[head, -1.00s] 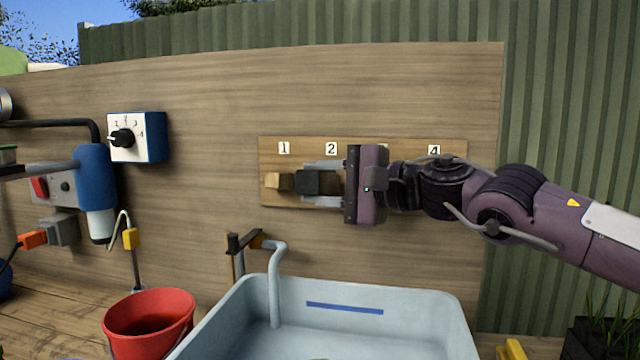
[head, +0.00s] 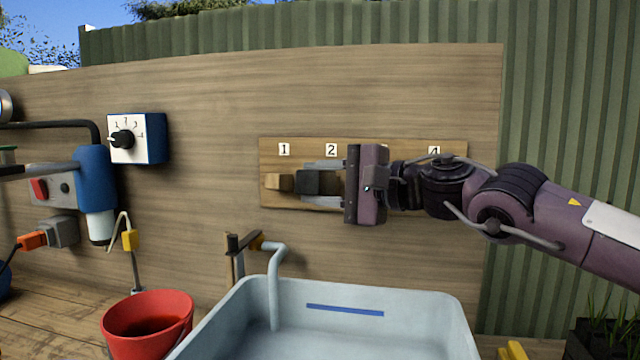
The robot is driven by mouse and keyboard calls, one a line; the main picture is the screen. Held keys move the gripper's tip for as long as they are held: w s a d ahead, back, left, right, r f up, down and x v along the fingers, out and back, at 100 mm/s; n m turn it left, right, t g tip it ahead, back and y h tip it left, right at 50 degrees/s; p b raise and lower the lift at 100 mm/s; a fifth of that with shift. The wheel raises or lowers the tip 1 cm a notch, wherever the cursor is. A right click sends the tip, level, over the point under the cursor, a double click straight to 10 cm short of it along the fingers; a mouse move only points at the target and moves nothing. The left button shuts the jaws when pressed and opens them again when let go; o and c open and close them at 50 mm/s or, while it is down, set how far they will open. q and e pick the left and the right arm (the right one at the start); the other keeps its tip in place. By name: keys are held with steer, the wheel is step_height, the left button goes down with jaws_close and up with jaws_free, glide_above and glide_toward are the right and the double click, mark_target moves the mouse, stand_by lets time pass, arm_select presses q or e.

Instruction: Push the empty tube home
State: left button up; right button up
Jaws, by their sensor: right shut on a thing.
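A wooden board (head: 440,202) is fixed to the upright panel, with number labels 1, 2 and 4 showing. A tan square-ended tube (head: 279,182) sticks out below label 1. A dark square-ended piece (head: 309,182) is below and a little left of label 2. My right gripper (head: 320,184) reaches in from the right, its two grey fingers above and below the dark piece, shut on it. My gripper's body and wrist cover the board around position 3 and part of label 4. I cannot tell which tube is empty. My left gripper is not in view.
A grey-blue basin (head: 450,305) with a bent pipe (head: 275,290) stands below. A red bucket (head: 148,318) is at lower left. A dial box (head: 150,148) and a blue device (head: 95,175) are on the left. The panel between dial and board is clear.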

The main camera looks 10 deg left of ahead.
mark_target(334, 183)
steer(key=shift+b, duration=0.3)
steer(key=shift+w+f+p, duration=0.25)
steer(key=shift+w+p, duration=0.4)
steer(key=shift+w, duration=0.6)
steer(key=shift+w+f+p, duration=0.25)
steer(key=shift+w+p, duration=0.35)
steer(key=shift+w, duration=0.6)
stand_by(0.4)
stand_by(0.9)
steer(key=shift+w+f+p, duration=0.2)
steer(key=shift+w+p, duration=0.4)
steer(key=shift+w, duration=0.35)
steer(key=shift+w+f+p, duration=0.15)
steer(key=shift+w+p, duration=0.4)
steer(key=shift+w, duration=0.35)
stand_by(0.3)
steer(key=shift+w, duration=0.1)
steer(key=shift+w+d+b, duration=0.15)
steer(key=shift+d+b, duration=0.05)
steer(key=shift+b, duration=0.1)
stand_by(1.4)
